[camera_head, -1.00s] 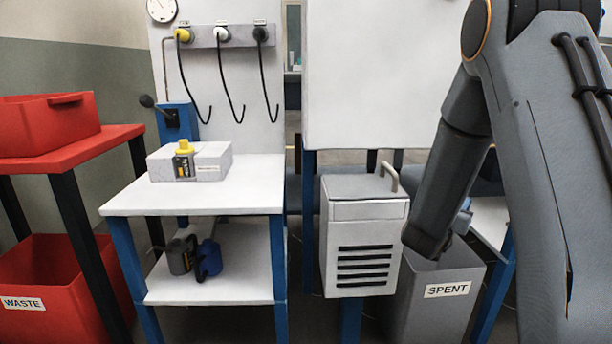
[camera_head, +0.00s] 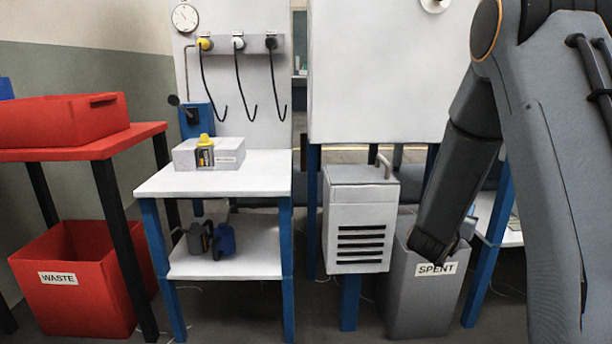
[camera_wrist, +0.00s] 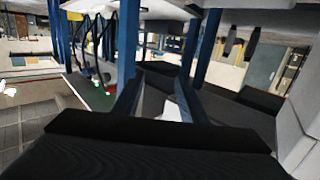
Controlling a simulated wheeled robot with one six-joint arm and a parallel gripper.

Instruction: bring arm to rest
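My arm hangs down at the right of the head view, bent at the elbow. Its lower end (camera_head: 436,243) is in front of the grey bin labelled SPENT (camera_head: 410,300), over its front rim in the picture. Whether it touches the bin cannot be told. My gripper's fingers are hidden or too dark to make out in the head view. No held object can be made out.
A louvred white cabinet (camera_head: 360,225) stands beside the bin. A red WASTE bin (camera_head: 100,300) and red-topped table (camera_head: 70,148) are left.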

